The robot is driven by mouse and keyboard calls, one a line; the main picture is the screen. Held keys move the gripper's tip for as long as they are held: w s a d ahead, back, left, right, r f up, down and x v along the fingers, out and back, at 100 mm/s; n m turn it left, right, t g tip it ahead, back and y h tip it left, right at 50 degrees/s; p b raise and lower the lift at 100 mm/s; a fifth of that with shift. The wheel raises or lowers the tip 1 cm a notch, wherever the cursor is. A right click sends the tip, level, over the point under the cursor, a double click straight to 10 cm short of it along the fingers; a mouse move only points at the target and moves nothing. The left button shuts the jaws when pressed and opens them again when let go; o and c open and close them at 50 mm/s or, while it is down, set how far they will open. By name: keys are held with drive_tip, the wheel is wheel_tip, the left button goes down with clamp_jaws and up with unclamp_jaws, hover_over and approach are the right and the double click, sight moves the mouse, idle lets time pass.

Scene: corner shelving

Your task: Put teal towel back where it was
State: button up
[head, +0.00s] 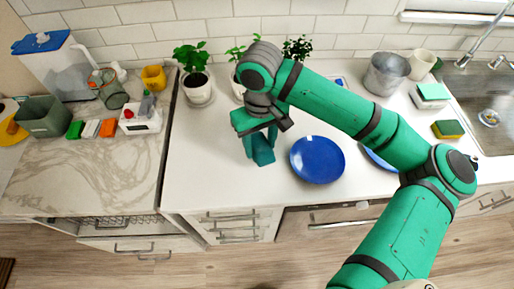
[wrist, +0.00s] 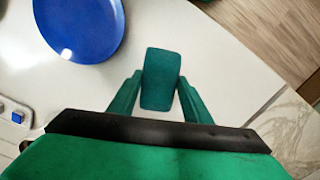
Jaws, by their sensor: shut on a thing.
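The teal towel (wrist: 161,80) is a small, dark teal folded block between the two green fingers of my gripper (wrist: 160,78) in the wrist view. My gripper is shut on it. In the head view my gripper (head: 262,140) reaches down over the white counter, left of a blue plate, with the towel (head: 263,156) at its lower end. The towel's lower end is close to the counter; I cannot tell whether it touches. The fingers and the towel are similar in colour, so their edges partly merge in the head view.
A blue plate (head: 317,160) lies right of the towel; another (head: 378,158) is partly behind my arm. Potted plants (head: 198,88) stand at the back. A marble counter (head: 80,180) at left holds small blocks and a white appliance (head: 140,118). White counter (head: 205,165) left of my gripper is clear.

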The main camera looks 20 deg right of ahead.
sight(257, 139)
drive_tip(key=shift+w+a+f, duration=0.1)
drive_tip(key=shift+w+f, duration=0.65)
drive_tip(key=shift+f, duration=0.15)
drive_tip(key=shift+w+f, duration=0.15)
drive_tip(key=shift+f, duration=0.8)
drive_tip(key=shift+w+f, duration=0.1)
drive_tip(key=shift+f, duration=0.8)
drive_tip(key=o, duration=1)
drive_tip(key=shift+f, duration=0.15)
wheel_tip(257, 139, up, 12)
drive_tip(key=shift+w+r, duration=0.1)
drive_tip(key=shift+r, duration=0.1)
